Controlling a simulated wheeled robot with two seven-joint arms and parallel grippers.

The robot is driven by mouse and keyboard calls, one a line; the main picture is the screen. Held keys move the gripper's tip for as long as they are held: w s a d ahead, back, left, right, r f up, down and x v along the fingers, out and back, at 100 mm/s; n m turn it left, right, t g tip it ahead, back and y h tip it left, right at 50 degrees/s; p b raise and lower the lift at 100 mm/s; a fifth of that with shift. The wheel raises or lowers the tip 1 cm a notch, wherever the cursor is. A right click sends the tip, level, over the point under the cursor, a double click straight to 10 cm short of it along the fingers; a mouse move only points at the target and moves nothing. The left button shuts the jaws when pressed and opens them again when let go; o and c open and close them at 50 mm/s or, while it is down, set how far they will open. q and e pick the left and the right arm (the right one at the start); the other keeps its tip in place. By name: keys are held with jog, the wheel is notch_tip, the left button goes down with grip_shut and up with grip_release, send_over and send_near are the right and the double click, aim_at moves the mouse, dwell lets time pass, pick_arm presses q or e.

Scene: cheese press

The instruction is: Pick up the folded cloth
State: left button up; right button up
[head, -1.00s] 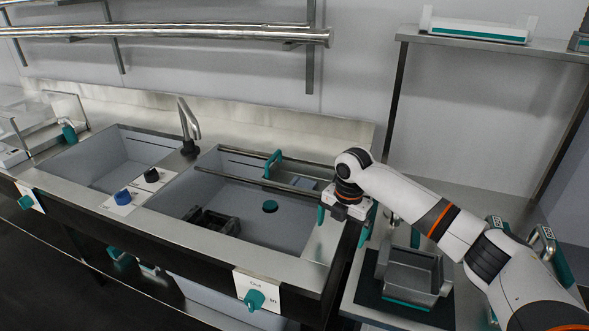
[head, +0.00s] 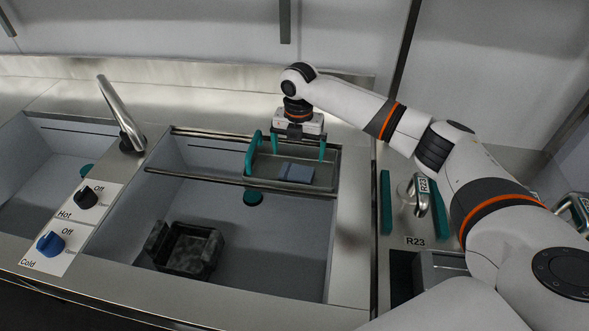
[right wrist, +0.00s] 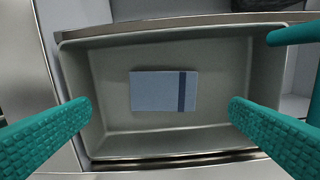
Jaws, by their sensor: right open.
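The folded cloth (head: 297,172) is a small flat blue-grey rectangle with a dark stripe near one end. It lies on the floor of a shallow grey metal tray (head: 262,170) set across the back of the sink. In the right wrist view the cloth (right wrist: 160,91) lies near the middle of the tray. My right gripper (head: 299,152) is open and empty above the tray, pointing down. In the right wrist view its teal fingers (right wrist: 160,112) stand wide apart, one to each side of the cloth, with clear gaps. My left gripper is out of view.
The tray has a teal handle (head: 251,155) at its left end, and a metal rail (head: 200,177) runs along its front. A dark square mould (head: 188,249) sits in the sink. A faucet (head: 120,112) stands to the left.

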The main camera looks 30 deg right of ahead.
aim_at(297, 171)
jog(key=f, duration=0.8)
jog(key=shift+w, duration=0.35)
jog(key=c, duration=0.9)
